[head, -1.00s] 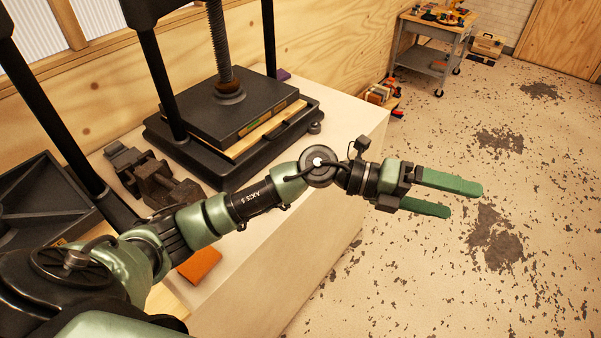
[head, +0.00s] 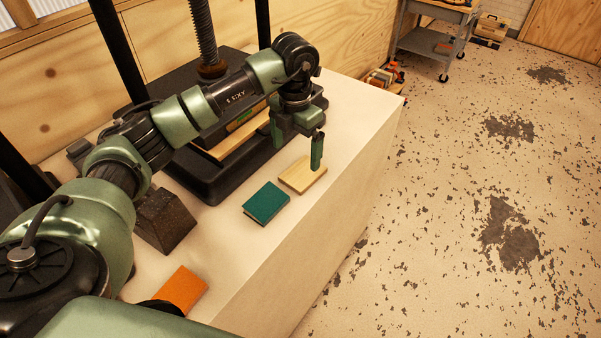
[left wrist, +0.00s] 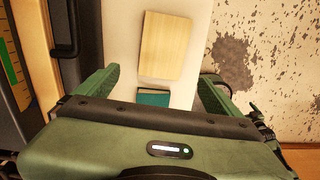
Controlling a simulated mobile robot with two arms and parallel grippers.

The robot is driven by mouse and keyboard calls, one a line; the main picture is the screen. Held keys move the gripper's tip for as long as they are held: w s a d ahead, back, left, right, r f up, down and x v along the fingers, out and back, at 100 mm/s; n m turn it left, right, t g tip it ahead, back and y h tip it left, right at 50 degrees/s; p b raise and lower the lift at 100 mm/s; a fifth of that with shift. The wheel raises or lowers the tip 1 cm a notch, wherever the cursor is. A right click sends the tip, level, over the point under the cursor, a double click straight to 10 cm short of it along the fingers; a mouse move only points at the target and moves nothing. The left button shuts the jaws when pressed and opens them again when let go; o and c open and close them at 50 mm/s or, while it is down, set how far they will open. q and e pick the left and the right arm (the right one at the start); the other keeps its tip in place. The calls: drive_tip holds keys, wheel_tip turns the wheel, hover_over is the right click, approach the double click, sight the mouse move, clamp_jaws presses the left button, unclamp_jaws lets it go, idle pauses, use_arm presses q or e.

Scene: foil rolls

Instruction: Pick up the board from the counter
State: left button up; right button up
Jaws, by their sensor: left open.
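The board (head: 303,176) is a small flat piece of pale wood lying on the light counter (head: 358,120), near its right edge. My left gripper (head: 298,144) is open and points down just above the board; one green finger overlaps the board's far side in the head view. In the left wrist view the board (left wrist: 162,47) lies beyond the two spread fingers (left wrist: 157,88), with nothing held between them. My right gripper is not in view.
A teal book (head: 266,203) lies close beside the board, and an orange book (head: 180,291) lies nearer. A black screw press (head: 205,178) stands behind, partly hidden by my arm. A dark metal block (head: 163,220) is at the left. The floor at right is open.

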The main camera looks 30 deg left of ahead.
sight(299, 176)
use_arm(q)
wheel_tip(299, 176, down, 2)
drive_tip(key=shift+w+f+p, duration=0.15)
drive_tip(key=shift+f+p, duration=0.05)
drive_tip(key=shift+p, duration=0.1)
drive_tip(key=f, duration=0.1)
drive_tip(key=f+p, duration=0.1)
drive_tip(key=f, duration=0.1)
drive_tip(key=f+p, duration=0.1)
drive_tip(key=f, duration=0.1)
drive_tip(key=shift+d+f, duration=0.1)
drive_tip(key=shift+d, duration=0.15)
drive_tip(key=shift+w+f, duration=0.1)
drive_tip(key=shift+f, duration=0.25)
drive_tip(key=shift+a, duration=0.1)
drive_tip(key=c, duration=1.2)
drive_tip(key=shift+c, duration=1.4)
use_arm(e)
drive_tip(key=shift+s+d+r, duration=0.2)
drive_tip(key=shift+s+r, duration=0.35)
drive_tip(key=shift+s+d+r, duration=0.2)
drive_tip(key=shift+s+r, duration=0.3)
